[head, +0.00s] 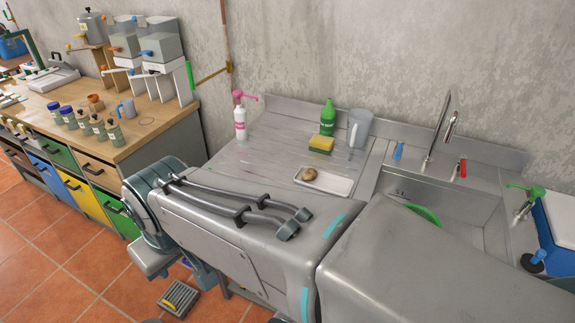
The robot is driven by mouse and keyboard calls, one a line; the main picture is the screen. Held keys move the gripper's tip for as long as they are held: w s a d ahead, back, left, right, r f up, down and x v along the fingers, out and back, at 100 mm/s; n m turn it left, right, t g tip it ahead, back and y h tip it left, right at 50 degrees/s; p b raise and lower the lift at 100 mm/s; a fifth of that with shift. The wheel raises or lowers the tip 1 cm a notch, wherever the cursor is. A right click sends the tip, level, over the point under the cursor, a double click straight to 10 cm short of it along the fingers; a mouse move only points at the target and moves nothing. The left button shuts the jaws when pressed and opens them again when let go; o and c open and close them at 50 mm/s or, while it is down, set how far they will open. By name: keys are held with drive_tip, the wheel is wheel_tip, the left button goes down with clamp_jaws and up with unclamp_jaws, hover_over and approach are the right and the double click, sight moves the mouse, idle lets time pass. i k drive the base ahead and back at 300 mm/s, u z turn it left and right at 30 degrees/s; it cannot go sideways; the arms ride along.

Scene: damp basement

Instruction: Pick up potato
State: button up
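A small brown potato (310,175) lies in a shallow white tray (338,186) on the metal counter, left of the sink. My arm stretches across the front of the head view, and its large grey links cover the counter's front edge and part of the sink. My gripper is not visible in this view. The potato is in plain sight, with no gripper seen near it.
A yellow-green sponge (321,145), a green bottle (328,118), a clear jug (359,128) and a pink-topped pump bottle (240,122) stand behind the tray. The sink (450,203) with its tap (441,130) is to the right. The counter left of the tray is clear.

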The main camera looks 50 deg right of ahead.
sight(308, 174)
drive_tip(key=i, duration=0.85)
drive_tip(key=z, duration=3.1)
